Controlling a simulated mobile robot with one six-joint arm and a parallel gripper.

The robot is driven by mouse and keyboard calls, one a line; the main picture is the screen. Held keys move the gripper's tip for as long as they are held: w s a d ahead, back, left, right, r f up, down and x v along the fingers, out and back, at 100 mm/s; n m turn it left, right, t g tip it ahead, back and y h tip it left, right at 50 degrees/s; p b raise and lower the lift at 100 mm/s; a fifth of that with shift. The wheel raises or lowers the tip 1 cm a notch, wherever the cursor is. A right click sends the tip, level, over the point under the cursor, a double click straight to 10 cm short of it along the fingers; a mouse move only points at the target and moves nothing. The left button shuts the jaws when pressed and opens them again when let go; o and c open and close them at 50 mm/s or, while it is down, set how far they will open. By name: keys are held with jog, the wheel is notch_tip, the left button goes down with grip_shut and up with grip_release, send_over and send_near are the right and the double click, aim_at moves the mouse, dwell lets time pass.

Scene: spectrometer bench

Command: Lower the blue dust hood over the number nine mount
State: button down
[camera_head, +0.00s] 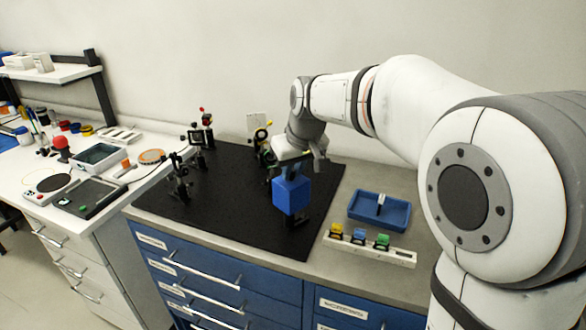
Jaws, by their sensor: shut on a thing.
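The blue dust hood (291,196) is a boxy cover near the front right of the black breadboard. My gripper (292,172) points down above it and is shut on the top of the hood. A dark mount (301,222) shows partly below and to the right of the hood. The hood hides the rest of that mount, and I cannot tell whether the hood is around it or only in front of or above it. No mount number is legible at this size.
Several other optical mounts stand on the black breadboard (235,215), including one at the left (180,185). A blue tray (379,210) and a white rack (398,257) with coloured pieces lie on the right. The breadboard's front middle is clear.

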jog(key=shift+f, duration=0.15)
dwell(0.3)
jog(key=c, duration=1.3)
grip_release()
jog(key=v, duration=0.8)
jog(key=shift+b, duration=0.35)
